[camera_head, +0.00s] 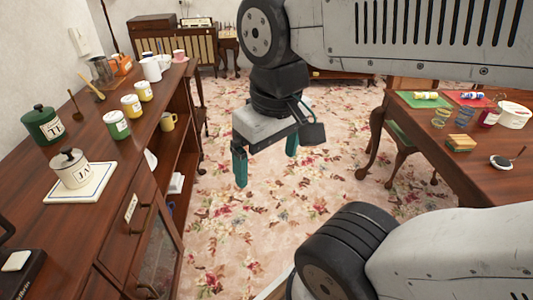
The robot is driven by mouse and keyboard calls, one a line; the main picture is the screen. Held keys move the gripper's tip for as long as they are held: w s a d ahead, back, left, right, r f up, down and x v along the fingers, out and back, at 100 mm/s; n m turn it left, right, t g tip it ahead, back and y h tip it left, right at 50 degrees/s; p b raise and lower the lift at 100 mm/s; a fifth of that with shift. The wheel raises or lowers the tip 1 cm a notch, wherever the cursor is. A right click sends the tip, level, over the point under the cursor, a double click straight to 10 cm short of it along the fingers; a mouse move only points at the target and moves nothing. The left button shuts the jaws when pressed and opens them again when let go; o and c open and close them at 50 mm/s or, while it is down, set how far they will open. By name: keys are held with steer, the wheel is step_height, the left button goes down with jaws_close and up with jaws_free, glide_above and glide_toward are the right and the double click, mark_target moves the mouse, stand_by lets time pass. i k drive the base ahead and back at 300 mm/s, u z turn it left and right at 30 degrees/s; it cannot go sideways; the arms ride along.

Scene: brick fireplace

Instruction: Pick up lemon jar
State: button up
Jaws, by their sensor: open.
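My gripper (266,169) hangs above the floral carpet with its two teal fingers apart, empty. It is to the right of the wooden sideboard and touches nothing. Small jars stand in a row on the sideboard: a yellow and white jar (131,105), another yellow and white jar (143,91) behind it, and a green and white jar (117,125) in front. Their labels are too small to read, so I cannot tell which one is the lemon jar.
Open carpet lies between.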

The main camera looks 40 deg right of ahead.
mark_target(143, 90)
steer(key=k, duration=0.5)
steer(key=z, duration=0.8)
steer(key=i, duration=2.3)
steer(key=u, duration=0.8)
